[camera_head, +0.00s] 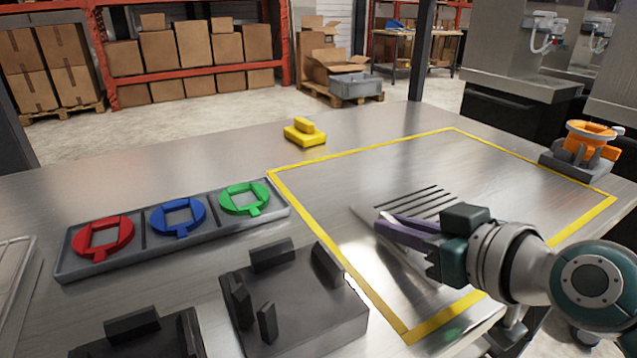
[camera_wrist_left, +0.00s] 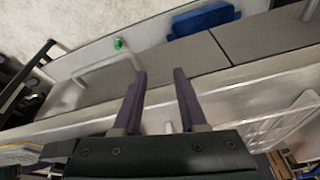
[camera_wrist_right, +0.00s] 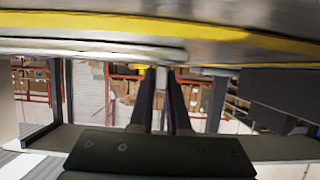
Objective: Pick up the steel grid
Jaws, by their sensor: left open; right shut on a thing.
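The steel grid (camera_head: 414,203), a flat grey plate with dark slots, is inside the yellow-taped area in the head view. My right gripper (camera_head: 384,222) reaches in from the right and is shut on its near part, hiding some of it. I cannot tell whether the grid touches the table. In the right wrist view my right gripper (camera_wrist_right: 160,72) has its fingers close together, with a thin grey edge between and above them. My left gripper (camera_wrist_left: 159,74) is open and empty in the left wrist view, facing grey drawer fronts; it is outside the head view.
A grey tray (camera_head: 64,268) holds red, blue and green rings. Dark fixtures (camera_head: 300,315) stand at the front. A yellow block (camera_head: 304,132) lies near the far edge. An orange funnel on a grey stand (camera_head: 575,165) is at right. Most of the taped area is bare.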

